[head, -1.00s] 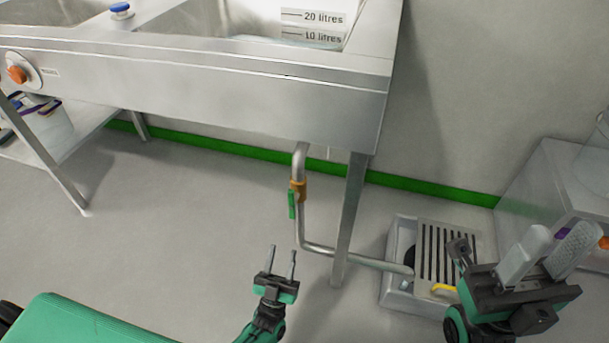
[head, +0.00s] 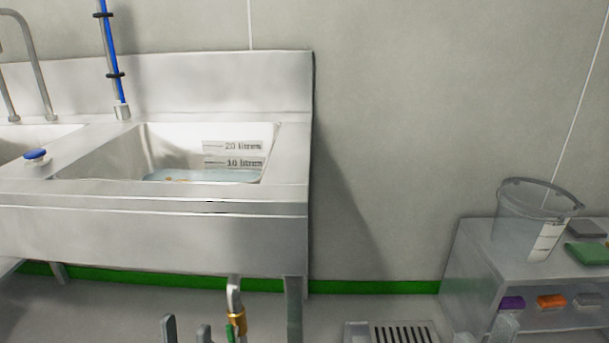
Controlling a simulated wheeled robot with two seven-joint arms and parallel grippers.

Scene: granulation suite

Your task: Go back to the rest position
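My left gripper (head: 186,333) shows only its two fingertips at the bottom edge of the head view, below the front of the sink. The tips stand apart with nothing between them. My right gripper (head: 487,334) shows only its finger ends at the bottom right, in front of the steel cabinet. They look apart, and I see nothing held. The rest of both grippers is below the picture.
The steel sink (head: 150,240) holds shallow water below its 10 litres mark. Its drain pipe has a brass valve (head: 236,325). A floor drain (head: 400,333) lies right of it. A clear bucket (head: 518,235) stands on the cabinet (head: 470,262).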

